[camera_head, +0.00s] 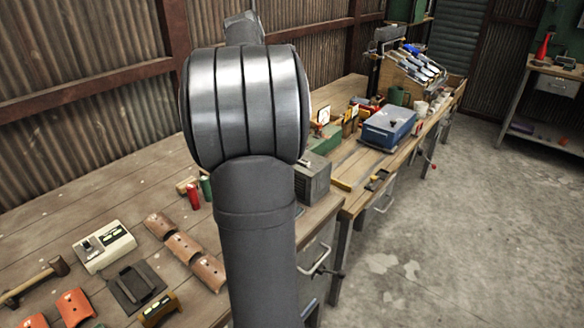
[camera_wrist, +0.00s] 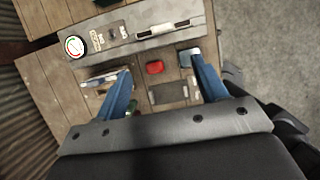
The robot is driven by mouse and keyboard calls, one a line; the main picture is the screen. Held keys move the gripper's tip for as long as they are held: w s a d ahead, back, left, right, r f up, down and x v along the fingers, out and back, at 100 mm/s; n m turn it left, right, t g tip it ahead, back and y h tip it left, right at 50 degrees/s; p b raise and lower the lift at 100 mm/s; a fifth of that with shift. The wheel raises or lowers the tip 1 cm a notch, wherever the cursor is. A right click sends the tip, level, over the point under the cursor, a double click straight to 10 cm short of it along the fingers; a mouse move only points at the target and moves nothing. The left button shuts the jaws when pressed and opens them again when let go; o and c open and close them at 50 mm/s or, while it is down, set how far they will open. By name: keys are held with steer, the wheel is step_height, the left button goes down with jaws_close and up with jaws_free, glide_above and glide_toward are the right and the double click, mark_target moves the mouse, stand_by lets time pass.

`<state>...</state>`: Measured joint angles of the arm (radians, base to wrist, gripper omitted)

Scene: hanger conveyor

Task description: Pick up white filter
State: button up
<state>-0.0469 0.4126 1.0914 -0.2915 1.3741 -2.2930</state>
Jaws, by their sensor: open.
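My gripper (camera_wrist: 160,65) shows in the wrist view with two blue fingers spread wide apart and nothing held between them. A small red object (camera_wrist: 154,67) and a flat dark block (camera_wrist: 168,93) show on the wooden bench between the fingers. I cannot tell whether either is the white filter. In the head view my arm covers the middle of the scene and hides my gripper; no white filter is clearly recognisable there.
A long grey panel with a round gauge (camera_wrist: 75,46) lies beyond the fingertips in the wrist view. In the head view, a cream switch box (camera_head: 104,246), brown curved pieces (camera_head: 184,246) and a hammer (camera_head: 35,281) lie at left. A blue case (camera_head: 388,128) sits further right.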

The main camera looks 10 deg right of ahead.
steer(key=x, duration=1.1)
steer(key=shift+d+f, duration=0.1)
steer(key=shift+f, duration=0.1)
steer(key=shift+d+x, duration=0.1)
steer(key=shift+x, duration=1.25)
steer(key=shift+d+x, duration=0.15)
steer(key=shift+x, duration=1.15)
steer(key=c, duration=1)
steer(key=shift+r, duration=0.1)
step_height(320, 180, up, 18)
steer(key=shift+f, duration=0.1)
steer(key=shift+r, duration=4.5)
